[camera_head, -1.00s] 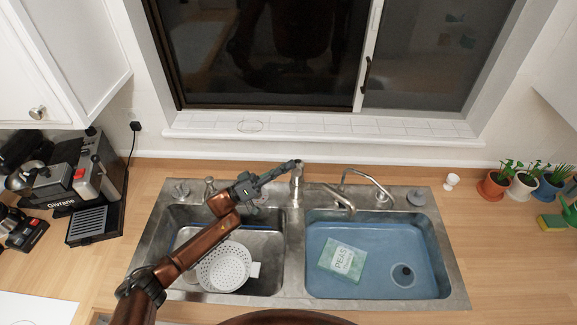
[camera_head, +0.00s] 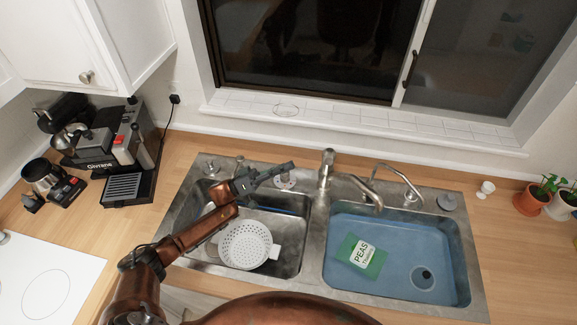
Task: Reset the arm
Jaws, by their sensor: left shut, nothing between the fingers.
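My left gripper (camera_head: 284,169), dark grey, is shut and empty above the back rim of the left sink basin (camera_head: 289,258). Its fingers point right toward the metal faucet (camera_head: 326,165), with a visible gap between them. My brown left arm rises from the bottom left and crosses over the left basin. My right gripper is out of view.
A white colander (camera_head: 245,245) sits in the left basin. A green peas packet (camera_head: 361,256) lies in the blue right basin (camera_head: 400,230). A coffee machine (camera_head: 110,145) stands on the left counter. Potted plants (camera_head: 530,200) are at the right edge. The window is behind.

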